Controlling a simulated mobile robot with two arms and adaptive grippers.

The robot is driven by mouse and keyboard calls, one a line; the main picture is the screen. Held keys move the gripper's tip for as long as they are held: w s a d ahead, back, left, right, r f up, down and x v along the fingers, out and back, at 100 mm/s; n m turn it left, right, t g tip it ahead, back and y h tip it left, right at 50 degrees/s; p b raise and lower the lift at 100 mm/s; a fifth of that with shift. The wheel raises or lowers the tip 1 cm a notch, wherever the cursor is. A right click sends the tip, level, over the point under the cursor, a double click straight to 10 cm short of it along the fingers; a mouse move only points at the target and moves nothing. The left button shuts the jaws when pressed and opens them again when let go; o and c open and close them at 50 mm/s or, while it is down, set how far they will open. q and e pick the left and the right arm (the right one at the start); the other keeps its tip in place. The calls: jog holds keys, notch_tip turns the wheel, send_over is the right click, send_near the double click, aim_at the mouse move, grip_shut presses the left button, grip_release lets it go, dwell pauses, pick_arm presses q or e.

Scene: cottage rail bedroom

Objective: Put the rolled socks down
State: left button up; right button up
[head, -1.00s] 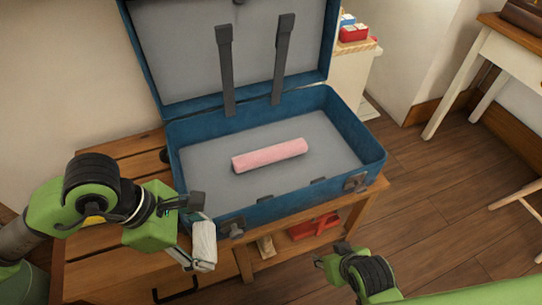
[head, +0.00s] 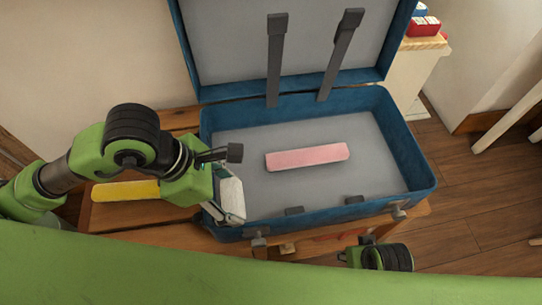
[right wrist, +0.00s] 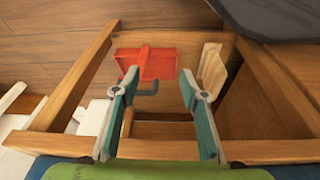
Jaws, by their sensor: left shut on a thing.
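The rolled socks (head: 231,199), a pale grey-white bundle, are held in my left gripper (head: 228,176), which is shut on them. They show over the front left corner of the open blue suitcase (head: 405,140). I cannot tell whether they touch its wall or floor. My right gripper (right wrist: 153,108) is open and empty in the right wrist view. It shows partly in the head view beyond the suitcase's front edge.
The suitcase stands on a wooden bench (head: 150,215), its lid up behind. A yellow item (head: 125,190) lies on the bench's left part, partly behind my arm. In the right wrist view a red item (right wrist: 145,62) and a pale wooden item (right wrist: 212,70) show by the bench frame.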

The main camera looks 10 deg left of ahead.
pick_arm(q)
jog(key=shift+f, duration=0.1)
jog(key=shift+w+a+f+b, duration=0.15)
jog(key=shift+w+f+b, duration=0.15)
jog(key=shift+w, duration=0.2)
jog(key=shift+w+a+f+b, duration=0.1)
jog(key=shift+w+f+b, duration=0.2)
jog(key=shift+w, duration=0.2)
jog(key=w+f, duration=0.2)
jog(key=w, duration=0.1)
jog(key=w+a+f+b, duration=0.1)
jog(key=w+f, duration=0.2)
jog(key=w, duration=0.1)
jog(key=w+a+f, duration=0.1)
jog(key=w+f, duration=0.1)
jog(key=w, duration=0.1)
jog(key=shift+w+f, duration=0.25)
jog(key=shift+f, duration=0.05)
jog(key=shift+w+f+b, duration=0.3)
jog(key=shift+w+f, duration=0.05)
jog(key=shift+w+f+b, duration=0.1)
jog(key=shift+f+b, duration=0.25)
jog(key=shift+f, duration=1.3)
pick_arm(e)
jog(key=v, duration=0.7)
jog(key=shift+r+t, duration=0.3)
jog(key=shift+r, duration=0.1)
